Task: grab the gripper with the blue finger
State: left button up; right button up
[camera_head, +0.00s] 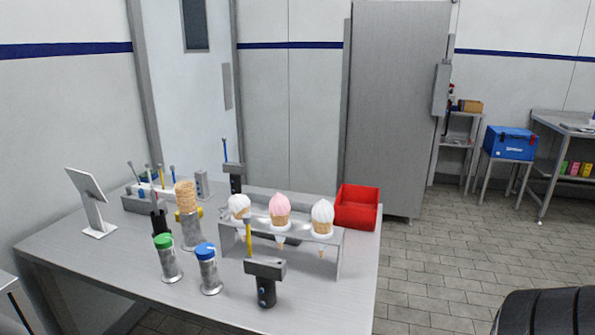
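The gripper with the blue finger (234,175) stands upright near the back edge of the metal table, behind the cone stand. It has a dark body, a grey head and a thin blue finger (225,150) pointing up at its left side. Its lower part is partly hidden. A similar gripper with a yellow finger (265,281) stands near the front of the table. Neither of my own grippers is recognisable in the head view.
The metal table (120,262) also holds an ice-cream cone stand (338,258), a red bin (357,208), green-capped (168,262) and blue-capped (208,272) containers, stacked cones (186,197) and a tablet (87,186). A dark rounded shape (545,312) fills the lower right corner. Floor right of the table is clear.

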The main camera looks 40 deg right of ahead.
aim_at(236, 170)
jog(key=z, duration=1.3)
jog(key=i+l+z, duration=0.1)
jog(key=l+z, duration=0.25)
jog(key=l, duration=0.15)
jog(key=i+l+z, duration=0.1)
jog(key=l, duration=0.2)
jog(key=i+l+z, duration=0.1)
jog(key=l, duration=0.2)
jog(key=i+l+z, duration=0.35)
jog(key=i+l, duration=0.2)
jog(key=i+l+z, duration=0.25)
jog(key=i, duration=0.35)
jog(key=i+l+u, duration=0.15)
jog(key=i, duration=0.55)
jog(key=i+l+u, duration=0.1)
jog(key=i, duration=0.6)
jog(key=i+u, duration=0.2)
jog(key=i, duration=0.5)
jog(key=i+l+u, duration=0.2)
jog(key=i, duration=0.5)
jog(key=i+j+u, duration=0.1)
jog(key=i+u, duration=0.65)
jog(key=i+l+u, duration=0.1)
jog(key=u, duration=0.25)
jog(key=i, duration=0.1)
